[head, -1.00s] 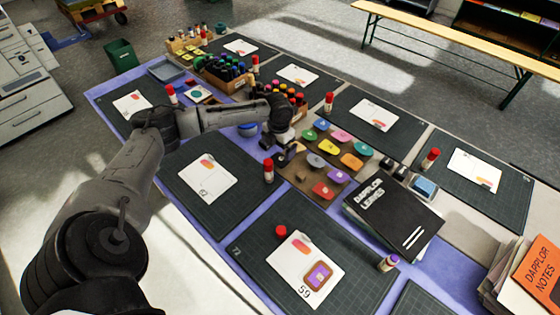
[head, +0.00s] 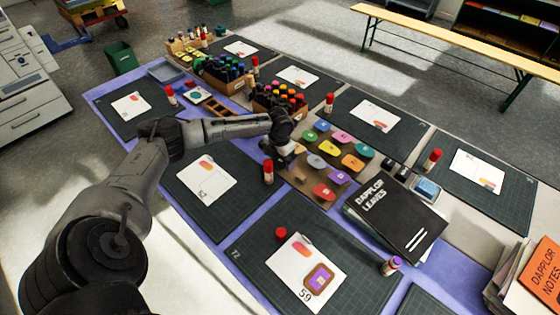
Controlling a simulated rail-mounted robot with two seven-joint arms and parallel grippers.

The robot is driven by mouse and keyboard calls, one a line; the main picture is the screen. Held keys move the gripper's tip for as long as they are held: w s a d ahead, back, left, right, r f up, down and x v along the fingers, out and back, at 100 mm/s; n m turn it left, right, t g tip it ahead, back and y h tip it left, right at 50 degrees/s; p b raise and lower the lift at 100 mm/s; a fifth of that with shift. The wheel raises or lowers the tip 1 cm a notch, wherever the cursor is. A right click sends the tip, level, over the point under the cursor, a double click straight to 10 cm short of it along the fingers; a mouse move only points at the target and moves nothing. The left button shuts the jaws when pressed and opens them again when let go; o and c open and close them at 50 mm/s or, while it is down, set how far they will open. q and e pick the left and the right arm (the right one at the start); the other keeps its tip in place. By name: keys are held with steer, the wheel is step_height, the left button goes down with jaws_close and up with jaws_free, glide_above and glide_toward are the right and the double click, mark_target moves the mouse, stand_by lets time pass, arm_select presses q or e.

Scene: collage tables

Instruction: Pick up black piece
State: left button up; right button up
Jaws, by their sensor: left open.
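A brown board (head: 312,192) in the middle of the table holds several coloured pieces, among them a yellow piece (head: 329,147), a red piece (head: 323,192) and a purple piece (head: 340,177). My left gripper (head: 286,160) is open, pointing down at the left edge of this board, just left of the grey-blue piece (head: 316,161). I cannot make out a black piece; the gripper covers that corner of the board. Whether its fingers touch anything is too small to tell. My right gripper is not in view.
A red-capped glue stick (head: 268,172) stands close in front of the left gripper. A crate of coloured bottles (head: 263,104) is behind it. A black book (head: 392,218) lies right of the board. Dark cutting mats with white cards surround it.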

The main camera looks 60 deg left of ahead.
arm_select(q)
steer(key=shift+f+p, duration=0.25)
steer(key=shift+p, duration=0.05)
stand_by(0.5)
steer(key=c, duration=1)
